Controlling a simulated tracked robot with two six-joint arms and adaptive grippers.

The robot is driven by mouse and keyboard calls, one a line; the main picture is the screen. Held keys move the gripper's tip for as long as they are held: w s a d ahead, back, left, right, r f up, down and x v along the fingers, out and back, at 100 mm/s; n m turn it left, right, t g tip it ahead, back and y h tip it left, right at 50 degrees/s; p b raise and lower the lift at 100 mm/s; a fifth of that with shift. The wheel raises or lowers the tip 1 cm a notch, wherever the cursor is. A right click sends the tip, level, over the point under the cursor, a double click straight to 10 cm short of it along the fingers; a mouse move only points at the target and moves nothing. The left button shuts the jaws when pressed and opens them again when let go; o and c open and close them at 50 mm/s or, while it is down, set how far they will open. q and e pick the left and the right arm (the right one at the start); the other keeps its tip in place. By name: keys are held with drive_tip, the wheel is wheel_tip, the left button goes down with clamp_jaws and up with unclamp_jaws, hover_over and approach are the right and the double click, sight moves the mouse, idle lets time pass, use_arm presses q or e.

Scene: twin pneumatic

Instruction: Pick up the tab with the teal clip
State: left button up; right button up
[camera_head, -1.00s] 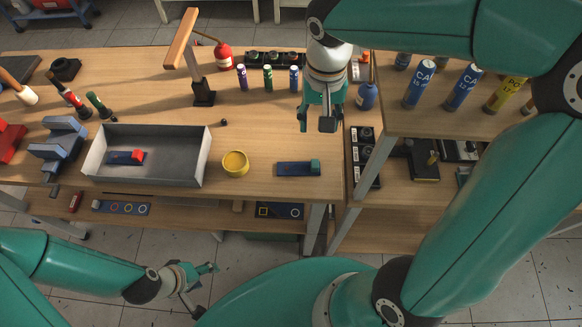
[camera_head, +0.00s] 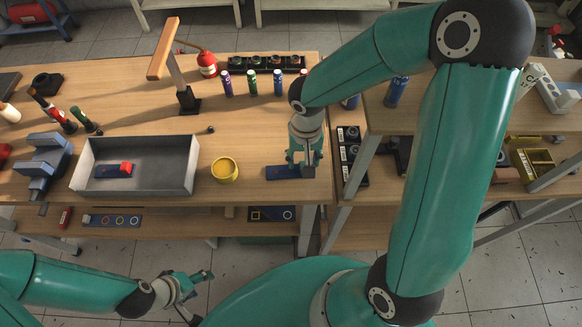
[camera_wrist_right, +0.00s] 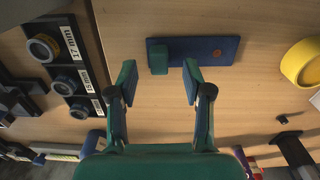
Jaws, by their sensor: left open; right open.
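The tab with the teal clip (camera_wrist_right: 205,50) is a dark blue strip lying on the wooden table near its front edge. In the head view the tab (camera_head: 283,172) is partly hidden by my right gripper (camera_head: 304,166). My right gripper is open and empty, and in the wrist view its fingertips (camera_wrist_right: 160,78) are spread just short of the clip. My left gripper (camera_head: 203,290) is open and empty, low in front of the table.
A grey tray (camera_head: 190,178) holds a blue tab with a red clip (camera_head: 125,168). A yellow round container (camera_head: 224,170) stands between tray and tab. A black rack of labelled rings (camera_head: 350,150) is to the right. Several small cylinders stand behind.

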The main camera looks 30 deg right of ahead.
drive_tip(key=shift+f, duration=0.95)
drive_tip(key=shift+c, duration=0.2)
clamp_jaws()
drive_tip(key=shift+r, duration=0.15)
